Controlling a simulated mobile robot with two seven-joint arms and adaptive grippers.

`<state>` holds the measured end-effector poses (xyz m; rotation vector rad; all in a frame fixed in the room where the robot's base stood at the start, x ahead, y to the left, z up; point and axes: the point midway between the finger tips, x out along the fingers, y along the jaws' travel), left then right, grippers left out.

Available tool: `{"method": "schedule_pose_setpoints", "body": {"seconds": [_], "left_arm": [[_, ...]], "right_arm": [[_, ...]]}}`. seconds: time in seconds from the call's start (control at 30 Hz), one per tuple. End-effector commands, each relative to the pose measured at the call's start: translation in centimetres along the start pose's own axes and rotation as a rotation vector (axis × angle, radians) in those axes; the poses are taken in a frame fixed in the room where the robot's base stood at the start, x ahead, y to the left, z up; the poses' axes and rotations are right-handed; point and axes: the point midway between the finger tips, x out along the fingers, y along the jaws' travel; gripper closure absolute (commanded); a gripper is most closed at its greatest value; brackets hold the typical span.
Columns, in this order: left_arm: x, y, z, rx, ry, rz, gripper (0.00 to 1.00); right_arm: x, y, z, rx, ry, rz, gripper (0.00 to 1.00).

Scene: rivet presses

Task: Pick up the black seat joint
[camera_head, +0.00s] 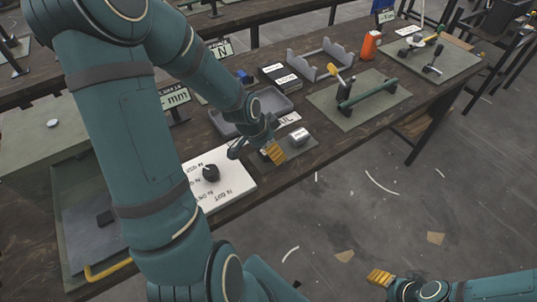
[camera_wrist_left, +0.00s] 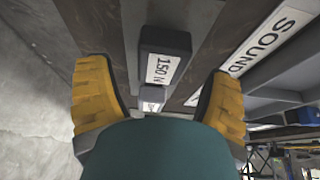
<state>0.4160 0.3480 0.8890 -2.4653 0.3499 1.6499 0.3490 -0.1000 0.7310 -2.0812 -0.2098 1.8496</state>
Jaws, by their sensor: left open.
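A small black rounded piece (camera_head: 210,172), which may be the black seat joint, sits on a white printed card (camera_head: 232,184) on the bench in the head view. My left gripper (camera_head: 272,151) is above the bench's front part, to the right of this piece and apart from it. In the left wrist view, my left gripper (camera_wrist_left: 160,103) has its yellow fingers wide apart with nothing held. A dark block (camera_wrist_left: 165,52) marked 150 N and a smaller grey block (camera_wrist_left: 152,97) show beyond the fingers. My right gripper (camera_head: 380,277) hangs over the floor; its opening is unclear.
A silver cylinder (camera_head: 299,136) stands on a small mat beside my left gripper. A grey tray (camera_head: 270,104), labelled blocks (camera_head: 280,76), a grey cradle (camera_head: 322,62) and a green-handled tool (camera_head: 368,94) on a mat are farther along. My left arm covers part of the bench.

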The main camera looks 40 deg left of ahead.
Motion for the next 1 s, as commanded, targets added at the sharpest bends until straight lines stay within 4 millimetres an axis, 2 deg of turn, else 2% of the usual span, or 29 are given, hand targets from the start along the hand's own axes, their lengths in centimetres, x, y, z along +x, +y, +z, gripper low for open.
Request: {"method": "schedule_pose_setpoints", "body": {"seconds": [0.1,0.37,0.4,0.6,1.0], "left_arm": [[1.33,0.05,-0.06,0.003,0.001,0.000,0.20],[1.45,-0.01,-0.10,0.001,0.001,-0.001,0.20],[1.45,0.00,-0.10,0.001,0.001,-0.001,0.23],[1.45,0.00,-0.09,0.001,0.001,-0.001,0.92],[1.06,-0.01,-0.25,0.001,0.002,-0.002,0.92]], "right_arm": [[0.57,0.21,-0.05,0.000,0.002,0.000,0.44],[0.53,0.20,-0.08,0.000,0.003,0.000,0.44],[0.53,0.20,-0.09,0.000,0.003,0.000,0.44],[0.53,0.19,-0.09,0.000,0.003,0.000,0.44],[0.37,0.14,-0.08,0.000,0.003,0.000,0.44]]}}
